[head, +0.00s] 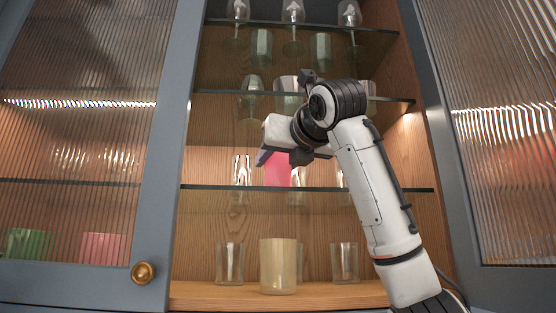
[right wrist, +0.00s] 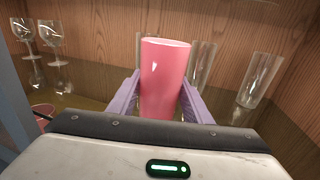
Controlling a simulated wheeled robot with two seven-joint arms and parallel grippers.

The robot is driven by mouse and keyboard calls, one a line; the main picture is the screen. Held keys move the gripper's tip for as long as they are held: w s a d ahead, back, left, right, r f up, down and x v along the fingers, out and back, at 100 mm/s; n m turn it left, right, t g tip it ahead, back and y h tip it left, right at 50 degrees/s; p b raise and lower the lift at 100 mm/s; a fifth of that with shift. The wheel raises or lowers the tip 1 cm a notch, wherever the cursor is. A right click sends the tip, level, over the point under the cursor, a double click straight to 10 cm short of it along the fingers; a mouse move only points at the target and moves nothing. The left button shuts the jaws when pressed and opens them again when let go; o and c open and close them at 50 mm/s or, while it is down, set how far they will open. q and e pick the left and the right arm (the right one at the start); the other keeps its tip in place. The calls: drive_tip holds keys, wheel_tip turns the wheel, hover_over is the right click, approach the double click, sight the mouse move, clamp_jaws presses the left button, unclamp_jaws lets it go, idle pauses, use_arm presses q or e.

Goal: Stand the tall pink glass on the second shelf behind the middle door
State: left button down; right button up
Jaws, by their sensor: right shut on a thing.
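The tall pink glass (head: 277,172) is upright in the middle bay, at the level of the lower glass shelf (head: 225,188), the second level up. It also shows in the right wrist view (right wrist: 163,75), between the two purple fingers of my right gripper (right wrist: 163,98). The gripper is shut on it. In the head view my right gripper (head: 281,158) reaches in from the right and covers the glass's upper part. Its base is near the shelf; I cannot tell if it touches. My left gripper is not in view.
Clear tumblers (right wrist: 258,80) stand behind and right of the pink glass; stemmed glasses (right wrist: 52,42) stand left. A cream tumbler (head: 278,266) stands on the wooden bottom board. A fluted door (head: 80,80) flanks the open bay on the left, another (head: 505,130) on the right.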

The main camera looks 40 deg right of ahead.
drive_tip(key=shift+f, duration=0.2)
drive_tip(key=o, duration=1.4)
drive_tip(key=shift+c, duration=0.2)
drive_tip(key=shift+r, duration=0.1)
drive_tip(key=shift+s+r, duration=0.1)
drive_tip(key=shift+r, duration=0.1)
drive_tip(key=b+v, duration=0.2)
drive_tip(key=v, duration=1)
drive_tip(key=shift+b, duration=0.3)
